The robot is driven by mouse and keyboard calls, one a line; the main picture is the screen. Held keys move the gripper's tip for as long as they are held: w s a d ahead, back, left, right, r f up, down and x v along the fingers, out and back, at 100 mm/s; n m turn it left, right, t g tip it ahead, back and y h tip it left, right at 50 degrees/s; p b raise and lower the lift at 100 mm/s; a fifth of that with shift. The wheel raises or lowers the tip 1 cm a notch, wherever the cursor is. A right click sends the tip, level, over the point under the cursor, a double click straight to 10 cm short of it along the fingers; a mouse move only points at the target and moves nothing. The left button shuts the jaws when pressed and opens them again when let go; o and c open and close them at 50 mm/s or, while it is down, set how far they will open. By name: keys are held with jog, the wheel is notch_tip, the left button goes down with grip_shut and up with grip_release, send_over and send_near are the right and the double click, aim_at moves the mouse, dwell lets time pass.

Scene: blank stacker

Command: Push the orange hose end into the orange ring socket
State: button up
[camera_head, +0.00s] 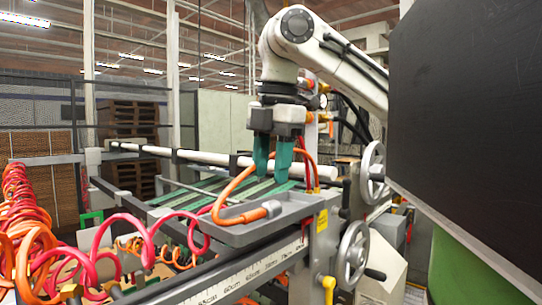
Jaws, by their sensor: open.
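An orange hose (229,190) curves through the middle of the view, passing by my gripper's fingers. Its thick orange end (251,215), with a pale metal tip at the right, lies in a shallow grey tray (290,212). My gripper (272,174) points down above the tray, with its two teal fingers apart and the hose end below and slightly left of them. I cannot tell whether the fingers touch the hose behind them. Small orange fittings (310,117) show just right of my gripper; I cannot tell which one is the ring socket.
Coiled red and orange hoses (100,250) fill the lower left. A ruled rail (240,277) runs below the tray. Two handwheels (352,254) stand to the right. A large dark panel (465,120) blocks the right side. A white bar (210,158) crosses behind.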

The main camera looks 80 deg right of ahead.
aim_at(268, 203)
jog(key=shift+w+f+b, duration=0.15)
jog(key=shift+f+b, duration=0.3)
jog(key=shift+f, duration=0.15)
jog(key=f+b, duration=0.2)
jog(key=shift+d+f+b, duration=0.2)
jog(key=shift+d+b, duration=0.05)
jog(key=shift+b, duration=0.1)
jog(key=shift+w+d+f+b, duration=0.15)
jog(key=shift+f+b, duration=0.35)
jog(key=shift+f, duration=1.25)
grip_shut()
